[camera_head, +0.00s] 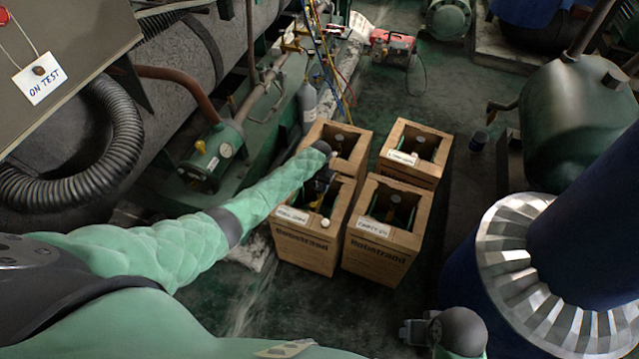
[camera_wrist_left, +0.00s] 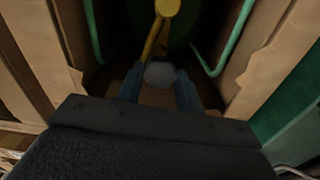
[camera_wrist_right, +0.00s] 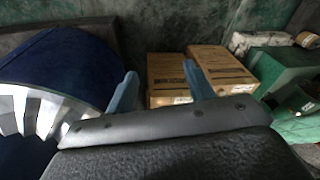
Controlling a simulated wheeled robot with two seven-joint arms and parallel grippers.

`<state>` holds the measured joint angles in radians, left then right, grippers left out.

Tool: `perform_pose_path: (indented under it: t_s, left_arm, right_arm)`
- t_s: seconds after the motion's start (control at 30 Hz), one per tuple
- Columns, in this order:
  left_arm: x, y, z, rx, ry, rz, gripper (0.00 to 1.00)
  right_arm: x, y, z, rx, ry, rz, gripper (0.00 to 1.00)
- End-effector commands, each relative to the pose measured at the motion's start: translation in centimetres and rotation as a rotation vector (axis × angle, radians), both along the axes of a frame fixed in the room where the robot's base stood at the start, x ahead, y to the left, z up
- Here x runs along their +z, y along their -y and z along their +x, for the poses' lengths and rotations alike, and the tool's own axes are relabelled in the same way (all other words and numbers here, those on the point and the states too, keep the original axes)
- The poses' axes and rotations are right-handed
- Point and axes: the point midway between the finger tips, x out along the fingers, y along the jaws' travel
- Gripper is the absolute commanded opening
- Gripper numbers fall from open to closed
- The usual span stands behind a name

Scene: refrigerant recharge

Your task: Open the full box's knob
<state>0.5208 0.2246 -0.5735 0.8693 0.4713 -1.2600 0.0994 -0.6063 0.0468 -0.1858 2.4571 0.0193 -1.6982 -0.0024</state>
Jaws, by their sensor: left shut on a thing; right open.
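The full box (camera_head: 309,248) is the front-left open-topped carton, with a white label that seems to begin with FULL. My left gripper (camera_head: 322,182) reaches down into its open top. In the left wrist view, the two blue-grey fingers of my left gripper (camera_wrist_left: 159,92) are shut on a round grey knob (camera_wrist_left: 161,75) between them. A yellow fitting (camera_wrist_left: 158,33) stands just beyond the knob, and green bars show on both sides. My right gripper (camera_wrist_right: 161,90) is open and empty; in the head view it sits low at the bottom, away from the boxes.
The front-right box (camera_head: 377,260) has a label that seems to read EMPTY. Two more open cartons (camera_head: 421,137) stand behind. A large blue cylinder (camera_head: 585,220) with a metal collar is at the right. Green machinery (camera_head: 208,158) and a ribbed hose stand left.

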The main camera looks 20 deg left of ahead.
Motion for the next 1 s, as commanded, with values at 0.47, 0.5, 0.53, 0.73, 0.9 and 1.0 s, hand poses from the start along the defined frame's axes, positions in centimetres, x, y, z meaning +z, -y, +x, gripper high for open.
perform_pose_path:
  t_s: [0.47,0.5,0.53,0.73,0.9,1.0]
  left_arm:
    - [0.3,0.1,0.1,0.274,0.001,-0.003,0.13]
    - [0.3,0.1,0.0,0.308,0.000,-0.002,0.13]
    - [0.3,0.1,0.1,0.335,0.000,-0.003,0.13]
    - [0.3,0.1,0.1,0.517,0.001,-0.003,0.13]
    - [0.3,0.1,0.1,0.651,0.001,-0.001,0.13]
    - [0.2,0.1,0.1,0.714,0.001,-0.001,0.13]
  right_arm:
    - [-6.5,-0.1,1.7,-0.002,-0.014,-0.017,0.53]
    - [-7.4,-0.1,1.8,-0.001,-0.016,-0.018,0.53]
    - [-8.1,-0.1,1.9,-0.001,-0.016,-0.019,0.53]
    - [-12.4,-0.1,2.2,-0.001,-0.018,-0.025,0.53]
    - [-15.1,0.0,2.2,-0.002,-0.018,-0.029,0.53]
    - [-16.4,0.1,2.1,-0.002,-0.019,-0.030,0.53]
